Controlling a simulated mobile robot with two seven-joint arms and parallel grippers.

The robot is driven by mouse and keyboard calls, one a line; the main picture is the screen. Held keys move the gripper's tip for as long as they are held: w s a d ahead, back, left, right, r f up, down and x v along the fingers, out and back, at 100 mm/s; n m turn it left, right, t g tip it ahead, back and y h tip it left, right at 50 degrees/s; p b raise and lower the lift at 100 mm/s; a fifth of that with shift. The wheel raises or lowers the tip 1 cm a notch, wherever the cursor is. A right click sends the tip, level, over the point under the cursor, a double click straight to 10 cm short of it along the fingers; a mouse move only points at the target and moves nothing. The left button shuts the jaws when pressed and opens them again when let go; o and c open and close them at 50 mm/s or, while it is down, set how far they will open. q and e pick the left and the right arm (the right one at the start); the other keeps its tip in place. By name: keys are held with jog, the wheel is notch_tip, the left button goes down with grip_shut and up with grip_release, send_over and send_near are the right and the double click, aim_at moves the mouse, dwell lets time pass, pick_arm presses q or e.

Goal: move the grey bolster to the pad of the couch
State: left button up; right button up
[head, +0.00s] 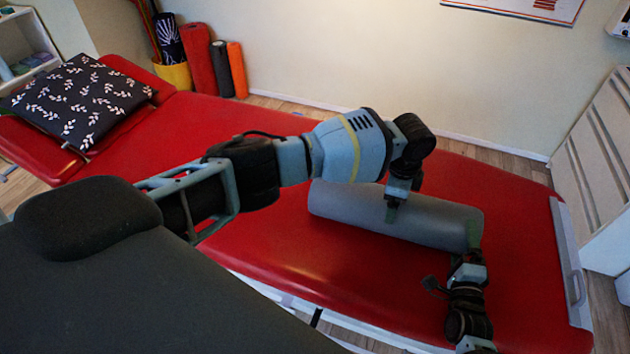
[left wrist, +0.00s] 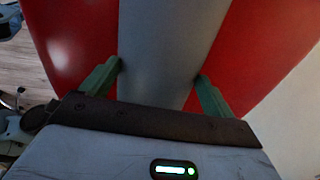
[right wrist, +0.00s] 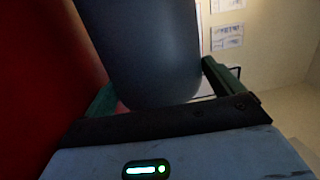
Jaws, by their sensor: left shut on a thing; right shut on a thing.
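The grey bolster (head: 345,203) lies on or just above the red pad of the couch (head: 320,264); I cannot tell if it touches. My left gripper (head: 391,212) comes down from above and is shut across the bolster's middle. In the left wrist view the bolster (left wrist: 165,45) runs between the green fingers of that gripper (left wrist: 160,80). My right gripper (head: 474,240) is shut on the bolster's right end from the near side. In the right wrist view the bolster's end (right wrist: 148,50) sits between its fingers (right wrist: 155,85). My left arm hides part of the couch.
A dark leaf-patterned cushion (head: 85,100) lies at the couch's left end. Behind the couch stand red, grey and orange rolls (head: 198,60) and a yellow bin (head: 174,75). A white slatted unit (head: 600,160) stands at right. The pad around the bolster is clear.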

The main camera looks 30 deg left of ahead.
pick_arm(q)
jog(key=o, duration=1)
jog(key=shift+s+d, duration=0.1)
jog(key=shift+d, duration=0.05)
pick_arm(e)
jog(key=o, duration=1.1)
jog(key=shift+a+r, duration=0.2)
jog(key=shift+r, duration=0.1)
jog(key=shift+c, duration=0.2)
pick_arm(q)
jog(key=shift+o, duration=0.8)
pick_arm(e)
jog(key=shift+d+f, duration=0.1)
jog(key=shift+d+f, duration=0.1)
jog(key=shift+s+d, duration=0.1)
jog(key=shift+d, duration=3.4)
pick_arm(q)
notch_tip(320, 180, up, 12)
jog(key=s, duration=0.1)
jog(key=shift+s+f+b, duration=0.1)
jog(key=shift+f+b, duration=0.3)
jog(key=shift+f, duration=0.6)
pick_arm(e)
jog(key=shift+s+d, duration=0.15)
jog(key=shift+d, duration=2.85)
